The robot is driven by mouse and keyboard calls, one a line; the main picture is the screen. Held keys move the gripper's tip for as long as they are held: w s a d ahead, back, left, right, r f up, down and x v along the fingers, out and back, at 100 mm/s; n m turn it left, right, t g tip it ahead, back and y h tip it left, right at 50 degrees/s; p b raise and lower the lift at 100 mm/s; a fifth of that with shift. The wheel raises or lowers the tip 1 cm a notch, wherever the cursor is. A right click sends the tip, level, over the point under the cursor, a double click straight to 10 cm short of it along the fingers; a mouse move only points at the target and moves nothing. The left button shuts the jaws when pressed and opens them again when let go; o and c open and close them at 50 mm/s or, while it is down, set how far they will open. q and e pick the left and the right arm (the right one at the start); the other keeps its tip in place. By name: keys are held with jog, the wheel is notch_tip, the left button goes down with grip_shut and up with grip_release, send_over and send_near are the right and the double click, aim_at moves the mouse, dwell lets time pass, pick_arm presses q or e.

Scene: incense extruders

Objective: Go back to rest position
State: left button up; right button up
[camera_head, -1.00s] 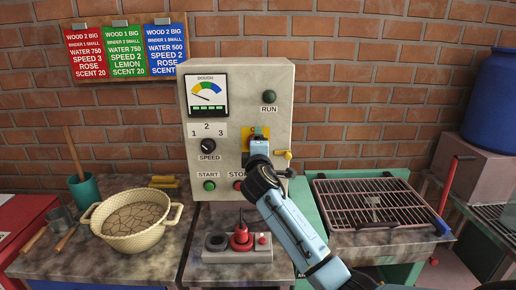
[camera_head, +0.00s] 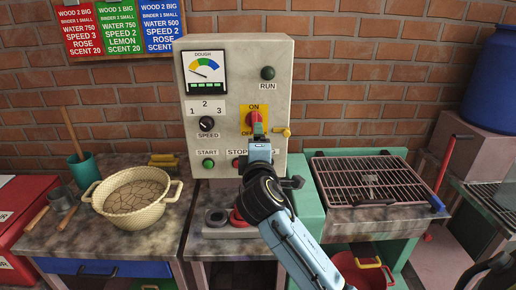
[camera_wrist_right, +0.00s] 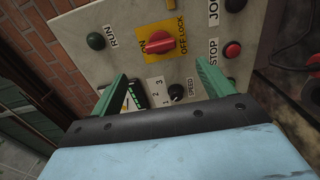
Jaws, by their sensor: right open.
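My right gripper (camera_wrist_right: 165,82) is open and empty in the right wrist view, its two green fingers spread apart in front of the control panel. In the head view my right arm reaches up from the bottom right, and the gripper (camera_head: 257,136) is just below the red switch knob (camera_head: 254,119) on its yellow plate. The knob (camera_wrist_right: 159,42) also shows in the right wrist view, beyond the fingers and apart from them. The control box (camera_head: 230,60) stands upright against the wall. My left gripper is not in view.
A beige basin (camera_head: 135,200) sits on the left worktop. A wire rack (camera_head: 370,180) is at right, with a red bucket (camera_head: 362,272) below it. A blue barrel (camera_head: 492,80) stands at far right. My arm partly hides the START/STOP row and the base with round parts.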

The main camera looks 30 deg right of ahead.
jog(key=shift+s+a, duration=0.2)
jog(key=shift+s, duration=0.1)
